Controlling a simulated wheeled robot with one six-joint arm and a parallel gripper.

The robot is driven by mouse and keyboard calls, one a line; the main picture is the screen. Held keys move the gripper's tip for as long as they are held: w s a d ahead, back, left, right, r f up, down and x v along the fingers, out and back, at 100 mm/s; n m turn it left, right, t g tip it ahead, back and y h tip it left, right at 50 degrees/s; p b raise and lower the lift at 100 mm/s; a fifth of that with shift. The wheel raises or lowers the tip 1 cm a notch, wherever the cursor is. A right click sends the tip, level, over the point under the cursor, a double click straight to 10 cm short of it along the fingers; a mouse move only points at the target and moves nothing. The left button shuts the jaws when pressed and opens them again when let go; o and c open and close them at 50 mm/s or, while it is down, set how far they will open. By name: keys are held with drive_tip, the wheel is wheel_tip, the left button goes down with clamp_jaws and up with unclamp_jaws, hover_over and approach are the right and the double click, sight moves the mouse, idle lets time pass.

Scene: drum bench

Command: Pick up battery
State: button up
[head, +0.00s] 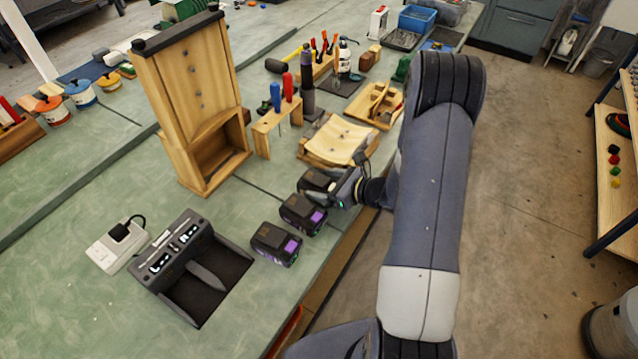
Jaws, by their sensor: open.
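Three black batteries stand in a row near the bench's front edge: a near one (276,244) and a middle one (303,214) with purple patches, and a far one (316,180) partly hidden by my gripper. My gripper (338,186) reaches in from the right, at the right side of the far battery. It is open. The fingertips are small and partly hidden, so I cannot tell whether they touch or straddle that battery.
A black charger (172,262) and a white power strip (112,250) lie left of the batteries. A tall wooden stand (190,85) rises behind. A curved wooden piece (337,140) and a screwdriver rack (266,128) lie beyond.

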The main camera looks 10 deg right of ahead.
drive_tip(key=shift+x, duration=0.95)
drive_tip(key=c, duration=0.9)
